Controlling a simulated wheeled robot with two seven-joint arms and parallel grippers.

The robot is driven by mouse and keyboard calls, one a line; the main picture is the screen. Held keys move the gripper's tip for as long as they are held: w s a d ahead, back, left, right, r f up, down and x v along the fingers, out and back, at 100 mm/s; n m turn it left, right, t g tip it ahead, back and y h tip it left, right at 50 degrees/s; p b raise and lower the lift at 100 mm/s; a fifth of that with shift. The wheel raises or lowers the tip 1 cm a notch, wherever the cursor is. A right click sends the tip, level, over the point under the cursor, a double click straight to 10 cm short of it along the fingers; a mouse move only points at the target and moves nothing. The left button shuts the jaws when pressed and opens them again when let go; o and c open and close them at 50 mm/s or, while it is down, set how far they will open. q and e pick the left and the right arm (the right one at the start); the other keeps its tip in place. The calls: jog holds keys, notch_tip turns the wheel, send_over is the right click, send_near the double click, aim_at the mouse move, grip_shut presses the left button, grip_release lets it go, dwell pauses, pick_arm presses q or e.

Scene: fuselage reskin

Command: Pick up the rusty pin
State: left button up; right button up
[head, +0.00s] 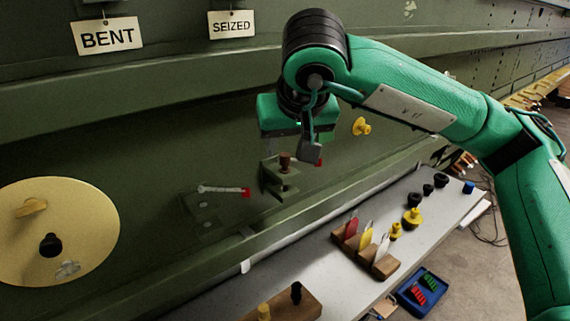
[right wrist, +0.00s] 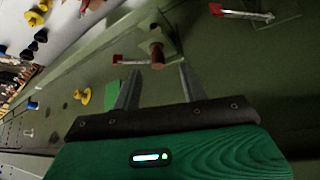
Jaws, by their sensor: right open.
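The rusty pin (head: 285,160) is a short brown cylinder standing up from a green bracket (head: 277,182) on the fuselage wall. In the right wrist view the pin (right wrist: 157,54) sticks out toward the camera, just beyond the fingertips. My right gripper (head: 304,153) is close to the bracket, with a grey finger just right of the pin. In the right wrist view the gripper (right wrist: 160,74) is open and empty, its two fingers spread either side of the pin's line. The pin appears not to be between the fingers. My left gripper is not in view.
A red-tipped metal pin (head: 224,190) is left of the bracket. A yellow knob (head: 361,126) is on the wall to the right. A grey bench (head: 340,290) below holds a wooden tag block (head: 385,267) and several black and yellow parts. Signs read BENT (head: 107,36) and SEIZED (head: 231,25).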

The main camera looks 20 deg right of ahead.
aim_at(287, 161)
jog(key=x, duration=0.1)
jog(key=p+x, duration=0.1)
jog(key=x, duration=0.1)
jog(key=p+x, duration=0.1)
jog(key=x, duration=0.1)
jog(key=shift+d+f, duration=0.2)
jog(key=shift+d, duration=0.05)
jog(key=shift+w+f, duration=0.15)
jog(key=shift+f, duration=0.1)
grip_shut()
